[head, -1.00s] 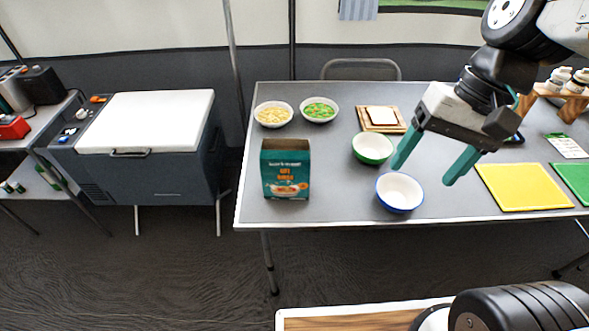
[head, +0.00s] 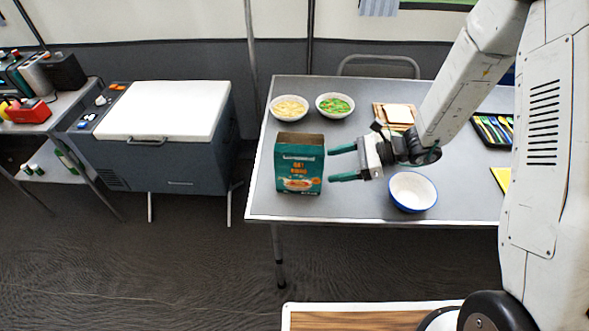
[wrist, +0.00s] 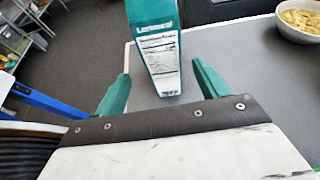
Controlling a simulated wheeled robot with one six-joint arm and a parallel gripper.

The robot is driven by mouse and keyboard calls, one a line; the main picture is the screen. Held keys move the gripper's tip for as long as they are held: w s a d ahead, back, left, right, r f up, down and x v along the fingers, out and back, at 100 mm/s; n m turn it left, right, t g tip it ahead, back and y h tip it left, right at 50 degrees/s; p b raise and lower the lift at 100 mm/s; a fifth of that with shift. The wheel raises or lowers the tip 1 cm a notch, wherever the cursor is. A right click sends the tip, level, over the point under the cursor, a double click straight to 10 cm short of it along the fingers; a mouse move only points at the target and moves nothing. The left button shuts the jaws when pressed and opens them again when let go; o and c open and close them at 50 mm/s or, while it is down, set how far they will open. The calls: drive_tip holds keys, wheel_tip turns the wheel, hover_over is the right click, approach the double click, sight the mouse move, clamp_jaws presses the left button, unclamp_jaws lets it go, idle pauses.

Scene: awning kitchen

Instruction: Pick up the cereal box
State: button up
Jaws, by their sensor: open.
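The cereal box (head: 299,164) is teal with an orange and white front and stands upright near the left end of the grey table. My gripper (head: 341,163) is open, just right of the box, with its teal fingers pointing left at the box's side. In the wrist view the narrow side of the cereal box (wrist: 157,50), with a white printed panel, stands ahead of the two open fingers (wrist: 163,88). The box's lower end lies between the fingers' lines, and nothing is gripped.
A blue-rimmed bowl (head: 412,191) sits right of the box, below my gripper. A bowl of yellow food (head: 289,108) and a bowl of green food (head: 335,105) stand behind. A wooden board (head: 394,115) is further right. A white-lidded cooler (head: 160,112) stands left of the table.

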sight(308, 170)
drive_tip(key=shift+m, duration=0.3)
drive_tip(key=x, duration=0.8)
drive_tip(key=shift+w+a+f, duration=0.15)
drive_tip(key=shift+w+f, duration=0.15)
drive_tip(key=shift+f, duration=0.05)
drive_tip(key=shift+c, duration=0.3)
drive_tip(key=c, duration=1)
